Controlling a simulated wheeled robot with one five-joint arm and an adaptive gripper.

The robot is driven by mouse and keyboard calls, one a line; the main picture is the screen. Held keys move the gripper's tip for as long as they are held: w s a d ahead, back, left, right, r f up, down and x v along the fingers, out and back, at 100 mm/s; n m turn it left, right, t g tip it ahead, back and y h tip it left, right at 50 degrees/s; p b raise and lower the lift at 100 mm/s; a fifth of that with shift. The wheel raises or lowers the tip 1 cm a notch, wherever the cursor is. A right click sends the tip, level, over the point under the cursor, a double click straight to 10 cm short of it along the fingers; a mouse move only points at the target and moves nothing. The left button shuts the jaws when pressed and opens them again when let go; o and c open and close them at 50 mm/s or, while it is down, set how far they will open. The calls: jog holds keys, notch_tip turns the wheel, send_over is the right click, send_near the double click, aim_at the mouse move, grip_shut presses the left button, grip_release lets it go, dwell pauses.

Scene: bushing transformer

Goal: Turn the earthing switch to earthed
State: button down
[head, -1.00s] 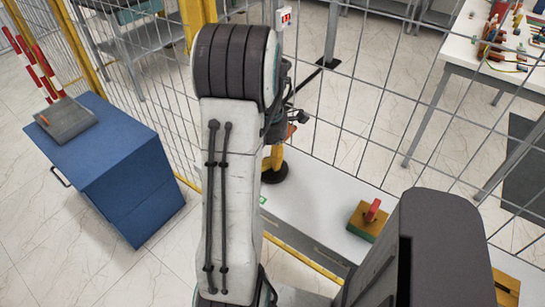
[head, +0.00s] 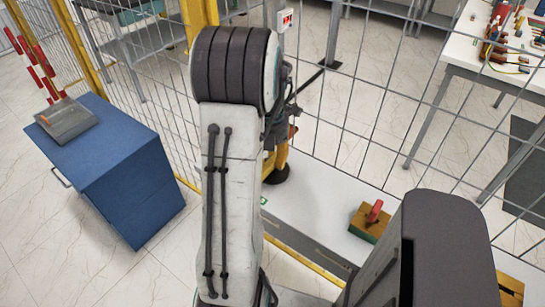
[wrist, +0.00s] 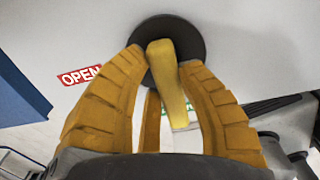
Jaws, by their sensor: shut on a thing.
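The earthing switch shows in the wrist view as a yellow bar handle (wrist: 170,82) on a black round disc (wrist: 192,38). The bar slants slightly, its near end toward the lower right. My gripper (wrist: 163,66) is shut on the handle, with its yellow fingers on both sides. A red "OPEN" label (wrist: 80,76) lies left of the disc. A green and white label (wrist: 184,118) is partly hidden under the handle and right finger. In the head view the black disc (head: 277,176) shows beside my arm, which hides much of the gripper.
A blue cabinet (head: 115,165) with a grey tray stands at left. A red piece (head: 374,211) on a yellow-green block (head: 364,228) sits on the white surface (head: 318,195) at right. Wire mesh fencing (head: 345,120) stands close behind.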

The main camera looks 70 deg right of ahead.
jog(key=c, duration=0.8)
grip_release()
jog(key=shift+r, duration=0.1)
jog(key=r, duration=1.2)
jog(key=shift+s+d, duration=0.1)
jog(key=shift+s, duration=0.1)
